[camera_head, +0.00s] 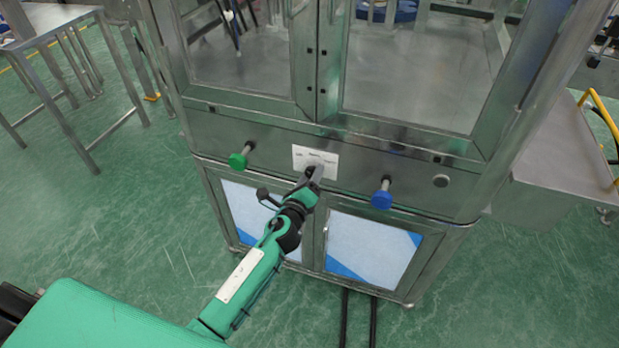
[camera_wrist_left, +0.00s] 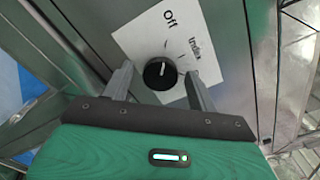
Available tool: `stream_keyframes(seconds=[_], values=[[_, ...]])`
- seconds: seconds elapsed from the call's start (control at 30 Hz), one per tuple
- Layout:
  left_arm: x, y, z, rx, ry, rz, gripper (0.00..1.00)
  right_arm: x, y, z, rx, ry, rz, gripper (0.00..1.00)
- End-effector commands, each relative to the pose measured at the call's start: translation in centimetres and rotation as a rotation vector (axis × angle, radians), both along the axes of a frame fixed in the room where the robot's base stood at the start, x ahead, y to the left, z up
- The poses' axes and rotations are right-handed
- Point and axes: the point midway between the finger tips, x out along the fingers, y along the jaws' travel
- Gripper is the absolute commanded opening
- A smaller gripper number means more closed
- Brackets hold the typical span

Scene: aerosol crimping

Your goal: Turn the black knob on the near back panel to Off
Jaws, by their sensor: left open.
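The black knob (camera_wrist_left: 160,73) sits on a white label (camera_wrist_left: 190,45) marked "Off" and what looks like "Index". A short white mark on the knob points roughly up in the left wrist view, toward the "Off" side; its exact setting is hard to tell. My left gripper (camera_wrist_left: 158,71) is open, with one finger on each side of the knob and visible gaps between. In the head view my left gripper (camera_head: 314,174) is at the lower edge of the label (camera_head: 315,160) and hides the knob. My right gripper is out of view.
On the same steel panel (camera_head: 225,130), a green knob (camera_head: 238,160) stands out to the left and a blue knob (camera_head: 382,198) to the right. Cabinet doors (camera_head: 370,247) lie below. A steel table (camera_head: 50,22) is at upper left.

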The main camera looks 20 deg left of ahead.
Motion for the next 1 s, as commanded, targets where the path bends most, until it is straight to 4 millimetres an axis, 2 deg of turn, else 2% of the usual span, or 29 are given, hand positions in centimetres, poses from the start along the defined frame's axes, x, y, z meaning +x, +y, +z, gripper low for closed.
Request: stream_keyframes(seconds=[0.17, 0.27, 0.7, 1.0], values=[[-0.4, 0.0, 0.0, 0.001, 0.000, 0.000, 0.59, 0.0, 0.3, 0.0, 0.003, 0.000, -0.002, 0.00], [-1.5, 0.1, -0.1, 0.001, 0.000, 0.000, 0.59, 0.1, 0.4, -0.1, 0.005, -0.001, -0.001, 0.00], [-9.7, 0.3, -0.3, 0.001, 0.002, 0.000, 0.59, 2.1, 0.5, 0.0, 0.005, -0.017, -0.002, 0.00], [-13.2, 0.5, -0.1, 0.000, 0.001, 0.001, 0.59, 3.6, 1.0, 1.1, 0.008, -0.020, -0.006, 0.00]])
